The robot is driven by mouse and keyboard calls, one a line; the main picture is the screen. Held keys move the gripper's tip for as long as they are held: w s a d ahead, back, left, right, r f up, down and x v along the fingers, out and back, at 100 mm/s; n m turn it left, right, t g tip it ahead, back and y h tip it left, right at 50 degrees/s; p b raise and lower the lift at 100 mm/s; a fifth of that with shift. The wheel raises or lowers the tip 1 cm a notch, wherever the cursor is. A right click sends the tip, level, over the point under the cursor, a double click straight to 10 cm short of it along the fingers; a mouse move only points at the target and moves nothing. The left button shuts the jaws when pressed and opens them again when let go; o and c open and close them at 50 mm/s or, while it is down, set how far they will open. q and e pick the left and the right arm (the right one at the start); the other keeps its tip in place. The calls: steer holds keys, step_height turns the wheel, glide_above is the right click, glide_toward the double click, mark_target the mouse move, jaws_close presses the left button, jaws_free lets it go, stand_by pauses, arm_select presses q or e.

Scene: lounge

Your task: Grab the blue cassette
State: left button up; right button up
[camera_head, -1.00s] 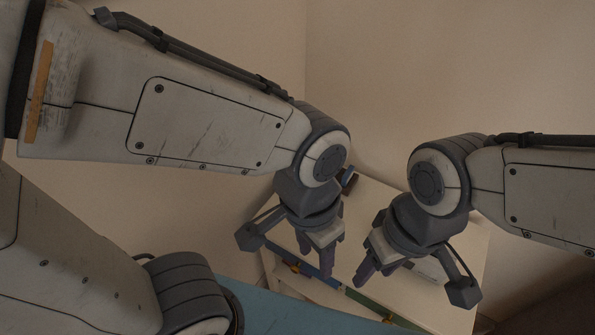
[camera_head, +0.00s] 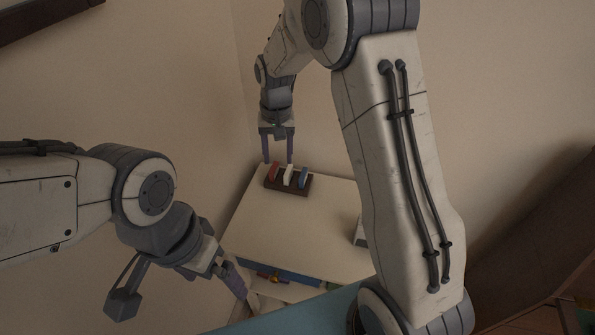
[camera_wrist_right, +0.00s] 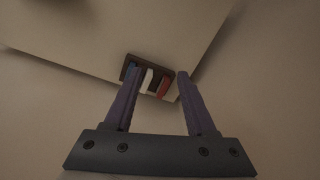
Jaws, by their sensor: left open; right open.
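The blue cassette (camera_head: 304,176) stands in a dark brown rack (camera_head: 287,187) at the back of the cabinet top, at the right end of a row with a white cassette (camera_head: 289,175) and a red cassette (camera_head: 274,172). In the right wrist view the blue cassette (camera_wrist_right: 128,71) is on the left, partly hidden by a finger. My right gripper (camera_head: 278,162) is open and empty, pointing down just behind and above the rack, nearer the red and white cassettes. My left gripper (camera_head: 238,284) is open and empty at the cabinet's front left edge.
The pale cabinet top (camera_head: 285,228) is mostly clear. A whitish object (camera_head: 360,234) on its right is partly hidden by my right arm. Walls stand close behind and left.

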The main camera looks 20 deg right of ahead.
steer(key=w+d+f+m, duration=0.1)
steer(key=w+d+f, duration=0.1)
steer(key=d, duration=0.1)
steer(key=w+d+f+m, duration=0.1)
steer(key=w+d+f, duration=0.1)
steer(key=d, duration=0.1)
steer(key=w+d+f+m, duration=0.1)
steer(key=w+d+f, duration=0.1)
steer(key=d+f, duration=0.1)
steer(key=shift+w+d+m, duration=0.1)
steer(key=shift+d+m, duration=0.2)
steer(key=shift+d, duration=0.2)
steer(key=p, duration=0.1)
glide_above(304, 172)
steer(key=f, duration=0.4)
steer(key=shift+s+d+f, duration=0.25)
steer(key=shift+f, duration=0.05)
steer(key=f, duration=0.1)
steer(key=f+p, duration=0.1)
steer(key=f, duration=0.1)
steer(key=f+p, duration=0.1)
steer(key=shift+w+a+f, duration=0.25)
steer(key=shift+a, duration=0.1)
steer(key=shift+f, duration=0.65)
jaws_close()
